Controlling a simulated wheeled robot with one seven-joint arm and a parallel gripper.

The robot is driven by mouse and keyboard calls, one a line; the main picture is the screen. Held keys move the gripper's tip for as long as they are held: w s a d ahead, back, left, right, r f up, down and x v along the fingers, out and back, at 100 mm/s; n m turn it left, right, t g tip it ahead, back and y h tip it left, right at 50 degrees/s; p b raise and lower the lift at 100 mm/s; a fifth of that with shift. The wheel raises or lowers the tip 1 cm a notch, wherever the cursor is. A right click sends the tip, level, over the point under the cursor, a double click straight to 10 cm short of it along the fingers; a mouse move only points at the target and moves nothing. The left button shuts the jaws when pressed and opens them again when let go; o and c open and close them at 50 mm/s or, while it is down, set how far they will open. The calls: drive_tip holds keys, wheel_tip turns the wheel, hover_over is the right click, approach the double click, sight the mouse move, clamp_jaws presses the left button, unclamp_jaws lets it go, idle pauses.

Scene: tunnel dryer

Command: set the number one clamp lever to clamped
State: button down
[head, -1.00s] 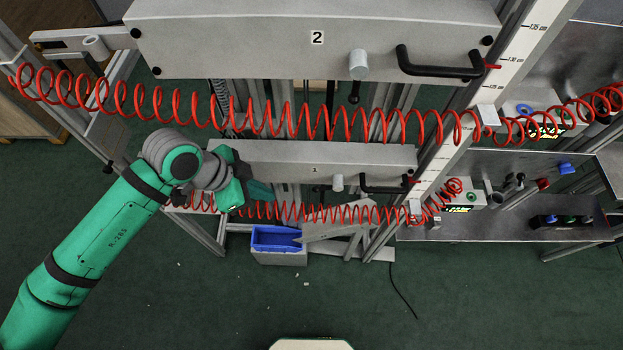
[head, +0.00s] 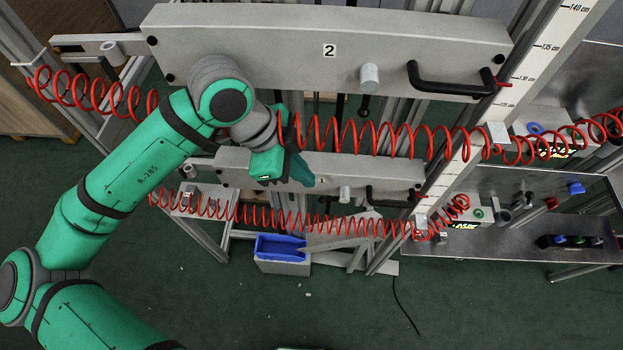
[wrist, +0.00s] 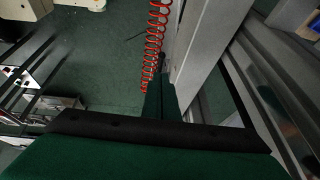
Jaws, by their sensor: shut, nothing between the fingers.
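The lower grey housing (head: 240,170) carries a small label 1, partly crowded by my gripper. A light grey round clamp hub (head: 345,194) projects from its front to the right of the label. Its lever is too small and dark to read its setting. My gripper (head: 306,174) is shut and empty, in front of the housing, left of the hub and apart from it in the picture. In the wrist view my dark green fingers (wrist: 160,94) are together beside a grey face; the hub is not clearly visible there.
A red coiled hose (head: 300,212) runs below the lower housing, another (head: 400,138) above it. The upper housing (head: 250,45), marked 2, has its own hub (head: 370,77) and black handle (head: 455,88). A blue bin (head: 280,246) stands below. A black handle (head: 392,197) lies right of the lower hub.

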sight(329, 200)
drive_tip(key=x, duration=0.8)
drive_tip(key=shift+d+f, duration=0.15)
drive_tip(key=shift+f, duration=0.25)
drive_tip(key=shift+d, duration=0.15)
